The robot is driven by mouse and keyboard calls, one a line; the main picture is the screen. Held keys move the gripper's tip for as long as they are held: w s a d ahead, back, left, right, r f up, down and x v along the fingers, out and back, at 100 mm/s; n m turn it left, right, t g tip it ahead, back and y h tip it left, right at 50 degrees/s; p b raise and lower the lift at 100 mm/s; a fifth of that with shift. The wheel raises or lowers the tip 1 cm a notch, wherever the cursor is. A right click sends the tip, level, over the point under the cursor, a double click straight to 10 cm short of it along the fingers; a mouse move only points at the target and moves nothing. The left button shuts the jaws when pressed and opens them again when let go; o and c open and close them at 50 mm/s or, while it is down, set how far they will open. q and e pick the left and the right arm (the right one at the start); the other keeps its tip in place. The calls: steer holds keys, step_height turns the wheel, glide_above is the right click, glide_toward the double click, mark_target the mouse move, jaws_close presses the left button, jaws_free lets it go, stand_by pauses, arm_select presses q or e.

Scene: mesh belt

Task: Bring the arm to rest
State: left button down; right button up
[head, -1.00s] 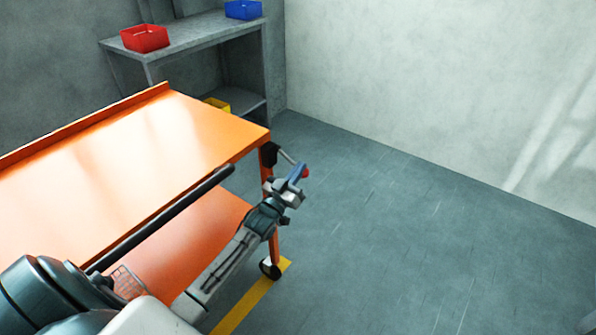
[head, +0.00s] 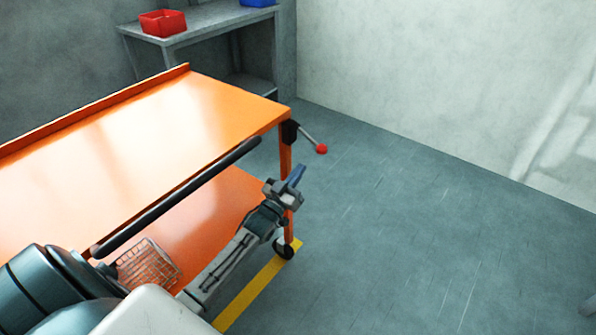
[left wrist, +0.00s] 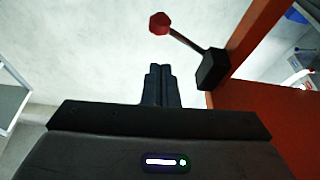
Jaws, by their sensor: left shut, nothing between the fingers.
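My left gripper (head: 291,181) shows in the head view at the end of my left arm, just in front of the near right leg of the orange cart (head: 150,130). Its fingers are shut with nothing between them. In the left wrist view its shut fingers (left wrist: 159,85) show at the middle, pointing up, with bare wall behind them. A lever with a red knob (head: 321,149) sticks out from the cart's right corner, apart from the gripper. The red knob (left wrist: 160,23) also shows in the left wrist view. My right gripper is not in view.
A wire basket (head: 148,264) sits on the cart's lower shelf. A grey shelf unit (head: 200,22) with a red bin (head: 163,23) and a blue bin (head: 258,2) stands behind. A yellow floor line (head: 258,289) runs beside the cart.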

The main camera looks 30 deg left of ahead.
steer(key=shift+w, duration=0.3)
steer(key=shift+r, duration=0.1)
